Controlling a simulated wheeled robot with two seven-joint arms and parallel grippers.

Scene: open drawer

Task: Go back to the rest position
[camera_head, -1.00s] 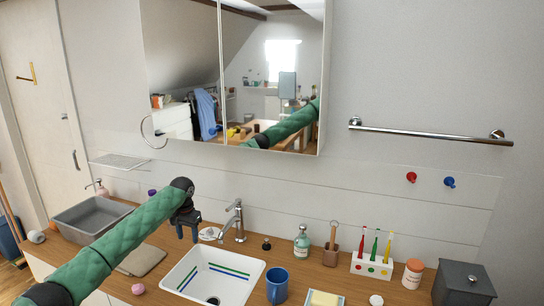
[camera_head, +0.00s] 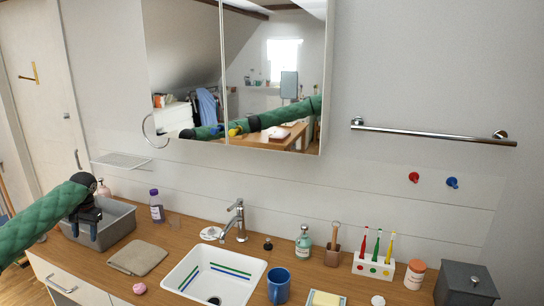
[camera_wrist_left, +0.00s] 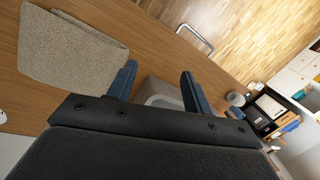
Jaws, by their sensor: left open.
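My left gripper (camera_head: 85,225) is at the left of the head view, at the end of my green-sleeved arm. It hangs over the left part of the grey basin (camera_head: 118,235) on the wooden counter. In the left wrist view its two blue fingers (camera_wrist_left: 158,75) are spread apart, with nothing between them but part of the grey basin (camera_wrist_left: 160,91) beyond. My right gripper is not in view. A white drawer front with a metal handle (camera_head: 60,286) is below the counter at lower left. A metal handle (camera_wrist_left: 196,38) also shows in the left wrist view.
A grey-brown folded cloth (camera_head: 138,257), a pink round item (camera_head: 139,288), a purple-capped bottle (camera_head: 156,207), a white sink (camera_head: 195,266) with a faucet (camera_head: 237,220), and a blue mug (camera_head: 278,285) are on the counter. A mirror cabinet (camera_head: 185,75) hangs above.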

